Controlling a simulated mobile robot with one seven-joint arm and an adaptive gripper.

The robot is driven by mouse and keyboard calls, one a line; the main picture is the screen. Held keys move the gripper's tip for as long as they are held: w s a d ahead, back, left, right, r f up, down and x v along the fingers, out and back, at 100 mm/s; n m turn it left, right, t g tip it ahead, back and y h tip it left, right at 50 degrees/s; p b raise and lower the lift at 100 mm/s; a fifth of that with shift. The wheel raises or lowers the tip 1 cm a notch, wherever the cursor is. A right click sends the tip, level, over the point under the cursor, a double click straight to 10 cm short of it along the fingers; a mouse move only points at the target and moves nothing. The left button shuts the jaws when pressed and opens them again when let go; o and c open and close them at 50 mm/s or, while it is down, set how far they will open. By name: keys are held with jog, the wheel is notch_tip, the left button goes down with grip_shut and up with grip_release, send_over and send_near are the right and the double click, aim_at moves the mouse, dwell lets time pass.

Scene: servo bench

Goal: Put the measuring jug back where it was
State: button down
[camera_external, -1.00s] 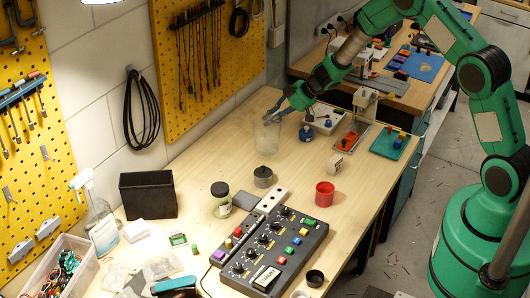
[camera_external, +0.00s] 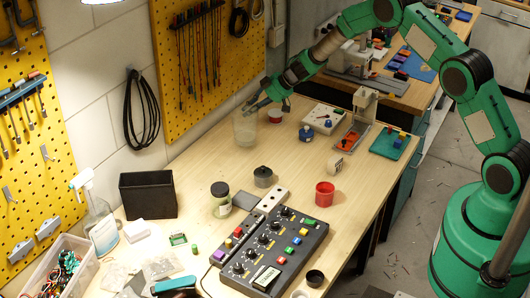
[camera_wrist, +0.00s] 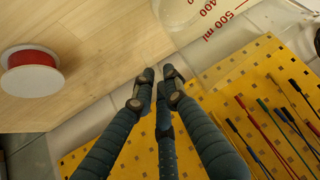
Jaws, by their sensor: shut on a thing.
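The measuring jug (camera_external: 244,130) is clear and upright in the external view, on the far left side of the bench near the wall. My gripper (camera_external: 251,107) is at its upper part, shut on it. I cannot tell whether its base touches the bench. In the wrist view, the jug (camera_wrist: 225,22) shows at the top right with red "400" and "500 ml" marks. My gripper's fingers (camera_wrist: 158,84) are close together there; the exact contact with the jug is not clear.
A red spool (camera_wrist: 30,72) with white ends stands near the jug; it also shows in the external view (camera_external: 275,116). The yellow pegboard (camera_external: 207,60) is on the wall behind. A grey weight (camera_external: 263,177) and a red cup (camera_external: 325,193) stand nearer. Bench between is clear.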

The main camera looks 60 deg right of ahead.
aim_at(250, 117)
jog(key=shift+f, duration=1.7)
jog(key=shift+f, duration=0.1)
jog(key=c, duration=1.8)
grip_release()
jog(key=shift+o, duration=0.2)
jog(key=v, duration=1.2)
jog(key=shift+a, duration=0.1)
